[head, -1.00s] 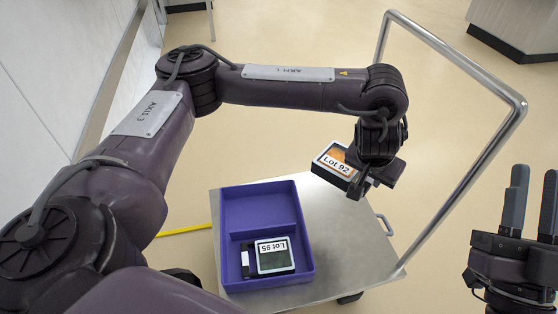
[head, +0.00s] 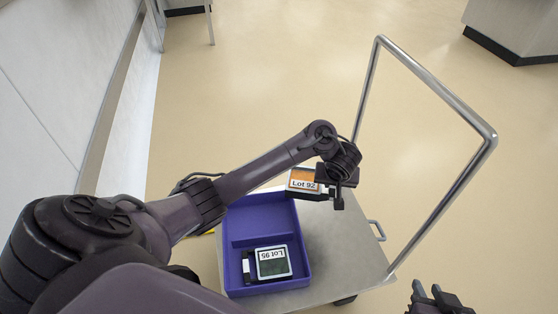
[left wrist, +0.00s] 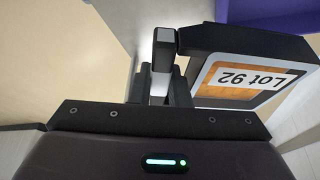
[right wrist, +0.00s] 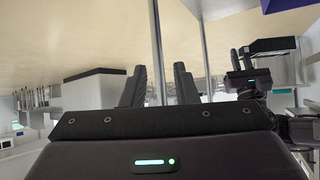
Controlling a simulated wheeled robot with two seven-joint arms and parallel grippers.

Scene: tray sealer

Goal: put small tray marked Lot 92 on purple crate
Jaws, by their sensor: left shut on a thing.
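The small tray marked Lot 92 (head: 303,183) has a dark body, an orange content and a white label. My left gripper (head: 335,190) is shut on it and holds it near the upper right corner of the purple crate (head: 262,220). The tray also shows large in the left wrist view (left wrist: 255,77), to the right of the fingers (left wrist: 160,75). The crate has two compartments; the far one looks empty, partly hidden by my left arm. My right gripper (head: 435,295) is at the bottom right, fingers apart and empty; it shows in the right wrist view (right wrist: 158,88).
A tray marked Lot 95 (head: 272,263) lies in the crate's near compartment. The crate stands on a metal cart (head: 345,245) with a tall tubular handle (head: 440,80) on the right. The cart top right of the crate is clear.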

